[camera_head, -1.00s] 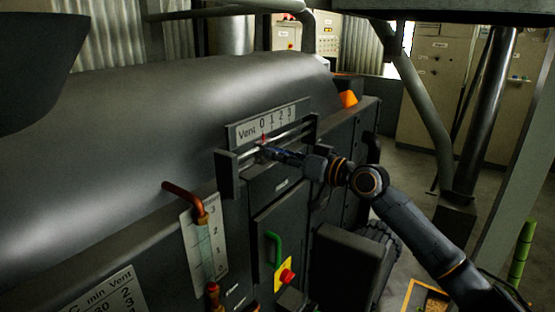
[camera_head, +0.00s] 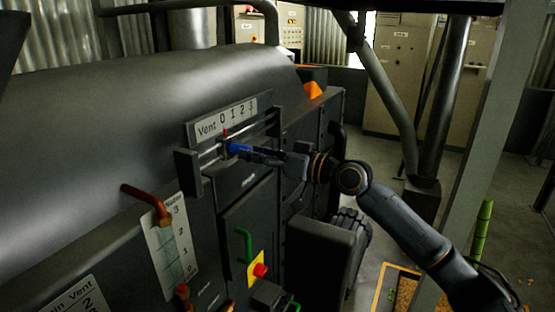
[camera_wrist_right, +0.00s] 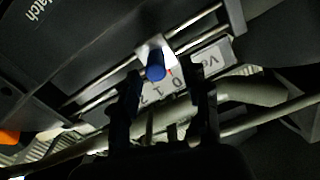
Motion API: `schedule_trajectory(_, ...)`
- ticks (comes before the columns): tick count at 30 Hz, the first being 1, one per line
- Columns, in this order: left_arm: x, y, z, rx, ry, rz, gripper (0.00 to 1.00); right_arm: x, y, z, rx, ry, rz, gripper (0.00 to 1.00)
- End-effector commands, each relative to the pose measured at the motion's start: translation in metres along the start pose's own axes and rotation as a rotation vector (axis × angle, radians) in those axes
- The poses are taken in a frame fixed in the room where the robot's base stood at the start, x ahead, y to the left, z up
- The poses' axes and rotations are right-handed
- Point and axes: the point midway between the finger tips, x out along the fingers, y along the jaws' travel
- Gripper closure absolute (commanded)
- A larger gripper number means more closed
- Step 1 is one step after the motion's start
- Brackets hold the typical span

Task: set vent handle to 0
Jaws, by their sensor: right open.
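The vent handle (camera_head: 238,148) is a blue knob on a small slider block that rides on two horizontal rails under the Vent scale plate (camera_head: 207,128), marked 0 to 3. The slider's red pointer (camera_head: 225,132) stands at about the 0 mark. My right gripper (camera_head: 254,154) is at the handle, coming from the right. In the right wrist view, the blue handle (camera_wrist_right: 156,66) shows between the open fingers of my right gripper (camera_wrist_right: 166,84), closer to the left finger. Whether a finger touches it I cannot tell. My left gripper is not in view.
Below the scale are a water gauge (camera_head: 170,245) with a red-brown handle (camera_head: 146,196), a green handle (camera_head: 246,245) and a red button (camera_head: 260,270). A metal post (camera_head: 447,120) stands at the right. Open floor lies beyond it.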

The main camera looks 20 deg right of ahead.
Motion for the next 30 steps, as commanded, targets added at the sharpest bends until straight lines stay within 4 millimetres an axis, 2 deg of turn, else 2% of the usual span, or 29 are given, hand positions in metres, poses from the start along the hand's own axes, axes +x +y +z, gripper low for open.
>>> schedule_trajectory(1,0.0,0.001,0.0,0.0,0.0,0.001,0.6,-0.013,0.001,0.002,-0.003,-0.006,0.004,0.54)
schedule_trajectory(6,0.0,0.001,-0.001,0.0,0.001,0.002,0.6,-0.049,-0.001,0.003,-0.002,-0.007,0.001,0.54)
schedule_trajectory(12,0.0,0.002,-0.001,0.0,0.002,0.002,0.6,-0.07,-0.002,0.002,-0.001,-0.004,-0.001,0.54)
schedule_trajectory(30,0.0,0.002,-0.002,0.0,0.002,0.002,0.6,-0.075,-0.002,0.001,-0.001,-0.003,-0.002,0.54)
